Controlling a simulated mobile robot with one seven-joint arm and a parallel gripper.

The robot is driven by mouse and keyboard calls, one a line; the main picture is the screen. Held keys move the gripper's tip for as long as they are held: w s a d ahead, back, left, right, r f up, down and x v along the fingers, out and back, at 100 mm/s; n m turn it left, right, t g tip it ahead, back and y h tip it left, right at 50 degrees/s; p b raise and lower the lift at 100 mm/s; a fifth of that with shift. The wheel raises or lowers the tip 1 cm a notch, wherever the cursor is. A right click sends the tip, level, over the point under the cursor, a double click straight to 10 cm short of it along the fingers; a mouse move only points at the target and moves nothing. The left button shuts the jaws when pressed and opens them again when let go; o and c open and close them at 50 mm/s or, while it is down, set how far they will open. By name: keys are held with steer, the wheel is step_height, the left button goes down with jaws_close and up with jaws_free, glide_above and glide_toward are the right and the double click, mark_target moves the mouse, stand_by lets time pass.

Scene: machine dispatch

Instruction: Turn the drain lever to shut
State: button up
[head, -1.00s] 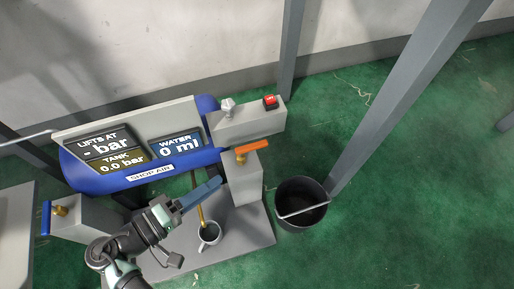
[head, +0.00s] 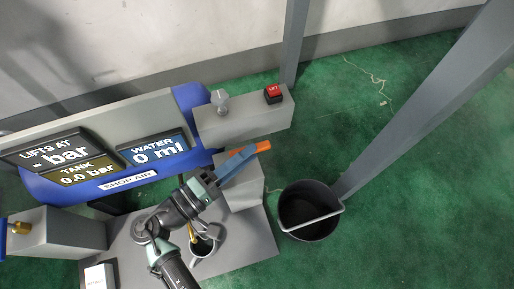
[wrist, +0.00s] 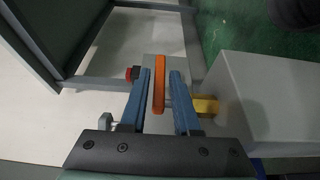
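The orange drain lever (head: 264,146) sits on a grey block (head: 243,192) to the right of the blue tank. In the wrist view the lever (wrist: 159,85) stands lengthwise between the two blue fingers, with a small gap on either side. Its brass valve stem (wrist: 206,105) shows to the right of the right finger. My gripper (head: 245,155) is open around the lever, and in the head view the fingers hide much of it.
A black bucket (head: 308,210) stands on the green floor at right. A metal cup (head: 203,247) stands below my wrist. A red switch (head: 273,94) sits on a grey box above the lever. The panels (head: 155,148) read 0 ml and 0.0 bar. A grey post (head: 420,105) rises at right.

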steer(key=shift+b+x, duration=0.5)
steer(key=shift+x, duration=1.2)
jaws_close()
